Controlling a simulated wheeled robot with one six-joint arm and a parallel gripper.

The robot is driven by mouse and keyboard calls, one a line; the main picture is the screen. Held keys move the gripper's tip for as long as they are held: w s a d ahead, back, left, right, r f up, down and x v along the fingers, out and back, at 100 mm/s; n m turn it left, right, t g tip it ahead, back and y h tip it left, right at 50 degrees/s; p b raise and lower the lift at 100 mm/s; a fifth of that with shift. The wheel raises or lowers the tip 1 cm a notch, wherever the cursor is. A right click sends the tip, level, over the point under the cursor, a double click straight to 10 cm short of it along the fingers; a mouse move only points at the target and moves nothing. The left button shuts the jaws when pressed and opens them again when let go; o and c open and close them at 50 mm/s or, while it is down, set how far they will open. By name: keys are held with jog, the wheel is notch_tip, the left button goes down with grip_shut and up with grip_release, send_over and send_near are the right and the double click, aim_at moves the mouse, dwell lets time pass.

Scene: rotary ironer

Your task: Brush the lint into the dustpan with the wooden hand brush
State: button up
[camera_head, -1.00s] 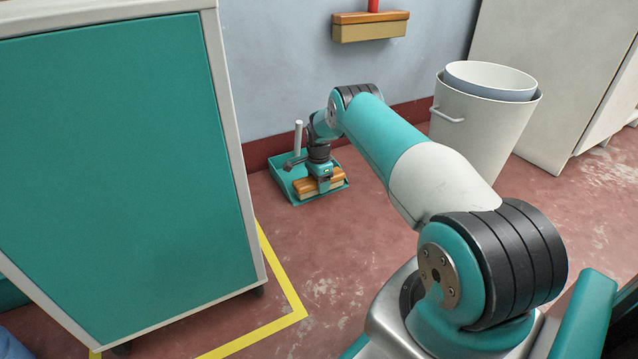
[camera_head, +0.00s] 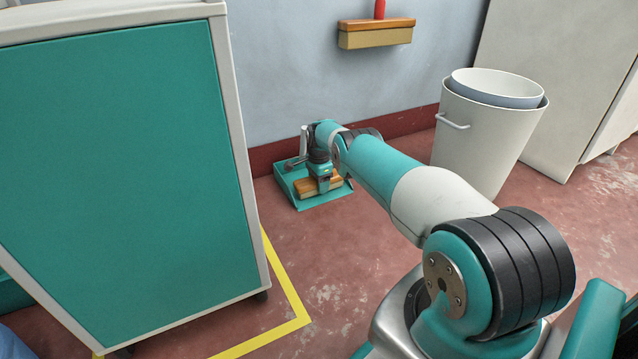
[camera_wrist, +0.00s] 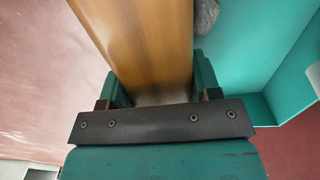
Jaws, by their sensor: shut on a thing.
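The wooden hand brush (camera_head: 304,187) is in my gripper (camera_head: 323,180). In the wrist view, my gripper (camera_wrist: 155,92) is shut on the brush's orange-brown wooden body (camera_wrist: 140,45). The teal dustpan (camera_head: 314,204) lies on the floor by the wall, its upright pale handle (camera_head: 304,140) at the back left. The brush is over the pan, in its front part. A grey clump of lint (camera_wrist: 205,14) shows in the wrist view, right beside the brush on the teal pan surface (camera_wrist: 245,45). The brush partly hides it. The lint is not visible in the head view.
A teal-panelled cabinet (camera_head: 115,180) stands at left, inside a yellow floor line (camera_head: 290,290). A white bin (camera_head: 480,145) stands right of the pan near the wall. Open red floor lies in front of the pan.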

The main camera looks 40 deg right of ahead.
jog(key=shift+s+a+r+p, duration=0.1)
jog(key=shift+s+r+p, duration=0.15)
jog(key=shift+r+p, duration=1.45)
jog(key=shift+s+r+p, duration=0.2)
jog(key=shift+r+p, duration=1.05)
jog(key=shift+p, duration=0.8)
